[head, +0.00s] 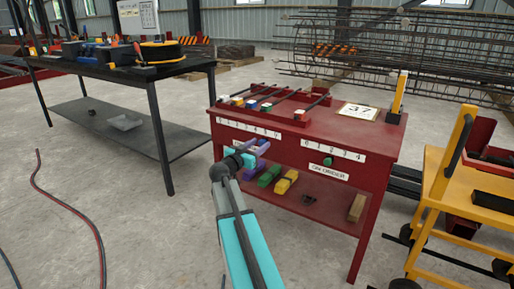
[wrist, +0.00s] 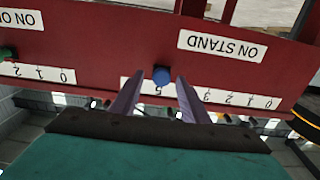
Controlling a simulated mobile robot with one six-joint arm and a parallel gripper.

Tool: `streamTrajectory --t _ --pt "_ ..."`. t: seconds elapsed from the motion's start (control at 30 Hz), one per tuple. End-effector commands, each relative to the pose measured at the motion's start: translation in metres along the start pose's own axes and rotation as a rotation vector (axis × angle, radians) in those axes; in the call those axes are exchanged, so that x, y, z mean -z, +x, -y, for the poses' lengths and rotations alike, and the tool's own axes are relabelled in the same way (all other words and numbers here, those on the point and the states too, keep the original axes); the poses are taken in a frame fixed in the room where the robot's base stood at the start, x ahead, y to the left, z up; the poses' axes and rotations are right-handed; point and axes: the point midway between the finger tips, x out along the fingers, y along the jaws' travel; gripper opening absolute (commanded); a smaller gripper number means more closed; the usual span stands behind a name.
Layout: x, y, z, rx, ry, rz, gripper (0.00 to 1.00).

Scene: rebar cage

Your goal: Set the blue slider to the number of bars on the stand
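The blue slider (wrist: 161,75) is a round knob on the red front panel, beside the 5 on the ON STAND scale (wrist: 232,97). The wrist view shows the panel upside down. My gripper (wrist: 160,76) is open, with one purple finger on each side of the knob and a small gap on both sides. In the head view my gripper (head: 258,149) is at the bench front and hides the knob. The stand (head: 283,95) on the red bench top carries several dark bars, with coloured blocks near their front ends.
A green knob (head: 327,161) is on the ON ORDER scale to the right. A card reading 37 (head: 359,111) lies on the bench top. Coloured blocks (head: 285,182) sit on the lower shelf. A yellow cart (head: 470,190) stands right; a dark table (head: 110,68) stands left.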

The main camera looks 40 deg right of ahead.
Motion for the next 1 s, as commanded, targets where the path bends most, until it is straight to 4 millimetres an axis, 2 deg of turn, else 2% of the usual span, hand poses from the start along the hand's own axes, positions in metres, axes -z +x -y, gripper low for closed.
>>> streamTrajectory --t 0.47,0.67,1.0 --pt "0.000 -0.007 0.000 0.002 0.000 0.000 0.41" --pt "0.001 -0.026 -0.001 0.001 -0.001 0.000 0.41" --pt "0.001 -0.076 -0.002 0.002 0.000 0.000 0.41"
